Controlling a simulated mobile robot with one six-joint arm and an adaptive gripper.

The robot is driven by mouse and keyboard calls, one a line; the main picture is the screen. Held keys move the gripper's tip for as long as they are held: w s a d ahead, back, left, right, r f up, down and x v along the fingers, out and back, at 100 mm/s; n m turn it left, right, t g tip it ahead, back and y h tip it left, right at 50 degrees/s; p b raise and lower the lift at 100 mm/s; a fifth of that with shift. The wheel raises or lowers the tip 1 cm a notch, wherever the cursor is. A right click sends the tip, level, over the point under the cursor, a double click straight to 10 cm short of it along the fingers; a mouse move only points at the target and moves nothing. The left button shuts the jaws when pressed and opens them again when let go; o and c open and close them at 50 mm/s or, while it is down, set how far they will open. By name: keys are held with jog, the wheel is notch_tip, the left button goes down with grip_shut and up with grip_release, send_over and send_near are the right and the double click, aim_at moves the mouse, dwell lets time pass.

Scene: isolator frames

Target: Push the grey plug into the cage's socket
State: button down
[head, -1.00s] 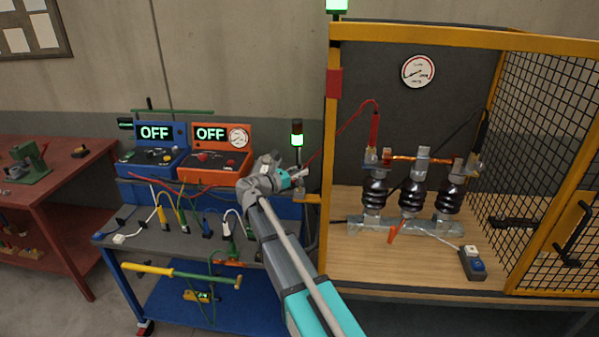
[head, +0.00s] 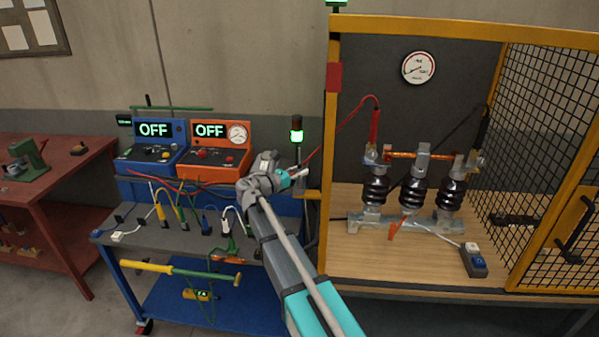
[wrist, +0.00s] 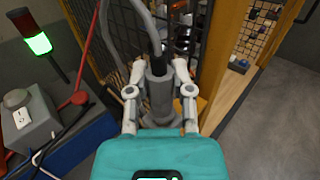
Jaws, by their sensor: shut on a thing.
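The grey plug (wrist: 158,88) stands between the two fingers of my gripper (wrist: 159,68) in the wrist view, with a thick grey cable rising from it. My gripper is shut on it. In the head view my gripper (head: 290,176) is beside the yellow front post of the cage (head: 332,120), and a small pale part of the plug (head: 299,173) shows at its tip. The cage's socket cannot be made out. The plug's lower end is hidden by my gripper, so I cannot tell whether it touches or sits in anything.
A signal tower (head: 297,135) with a green light stands close behind my gripper. A red lead (head: 340,127) runs past it into the cage. The blue trolley (head: 170,233) at left carries two OFF units and several cables. Insulators (head: 412,195) stand inside the cage.

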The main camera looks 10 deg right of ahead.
jog(key=shift+f+b, duration=0.3)
jog(key=shift+f, duration=0.05)
jog(key=shift+c, duration=2.2)
grip_release()
jog(key=v, duration=1.2)
